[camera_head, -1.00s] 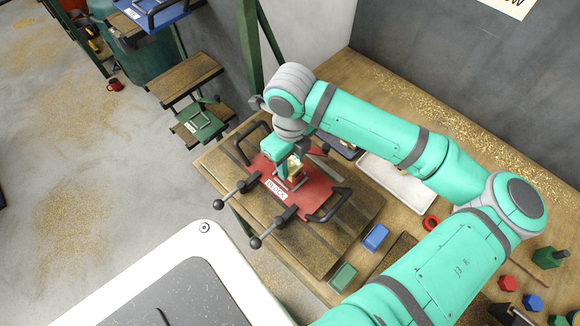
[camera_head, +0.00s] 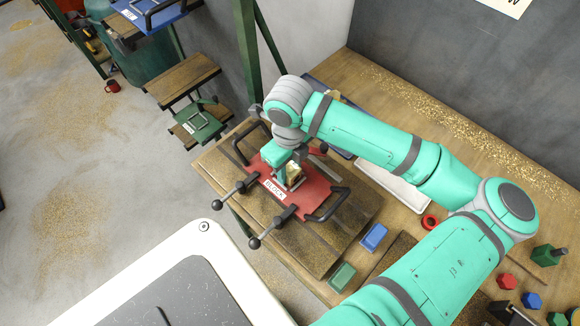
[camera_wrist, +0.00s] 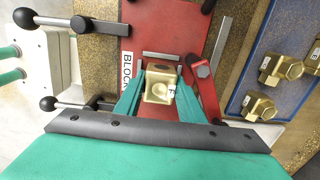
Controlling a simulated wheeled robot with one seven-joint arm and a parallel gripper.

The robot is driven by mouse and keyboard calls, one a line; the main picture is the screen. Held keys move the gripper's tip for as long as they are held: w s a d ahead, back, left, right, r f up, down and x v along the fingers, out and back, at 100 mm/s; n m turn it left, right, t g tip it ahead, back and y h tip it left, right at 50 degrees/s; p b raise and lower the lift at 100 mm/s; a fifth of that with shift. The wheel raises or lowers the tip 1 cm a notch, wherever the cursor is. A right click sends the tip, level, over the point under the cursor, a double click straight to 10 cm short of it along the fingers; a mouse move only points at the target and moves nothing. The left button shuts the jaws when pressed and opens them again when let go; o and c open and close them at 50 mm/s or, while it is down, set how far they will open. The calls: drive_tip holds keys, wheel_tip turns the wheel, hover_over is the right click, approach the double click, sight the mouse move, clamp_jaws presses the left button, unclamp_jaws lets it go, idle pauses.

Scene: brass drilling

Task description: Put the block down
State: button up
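A brass block (camera_wrist: 160,86) with a round recess and a white label is between the two teal fingers of my gripper (camera_wrist: 161,92) in the wrist view. The fingertips appear to press on its sides. In the head view the block (camera_head: 293,171) is low over the red fixture plate (camera_head: 313,190) labelled BLOCK, partly hidden by my gripper (camera_head: 287,173). In the wrist view the red plate (camera_wrist: 150,20) lies below the block, with a metal bar and a red clamp arm close by. I cannot tell whether the block touches the plate.
Two black-knobbed clamp rods (camera_head: 235,193) stick out at the plate's front, and a black handle (camera_head: 330,205) stands at its right. A blue tray with brass fittings (camera_wrist: 262,107) lies right of the plate in the wrist view. Blue (camera_head: 374,237) and green (camera_head: 342,276) blocks lie nearby.

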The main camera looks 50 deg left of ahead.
sight(288, 168)
drive_tip(key=shift+s+f, duration=0.25)
drive_tip(key=shift+s, duration=0.05)
drive_tip(key=shift+r, duration=0.2)
wheel_tip(288, 168, up, 12)
drive_tip(key=shift+w+r, duration=0.15)
drive_tip(key=shift+r, duration=0.05)
idle(0.4)
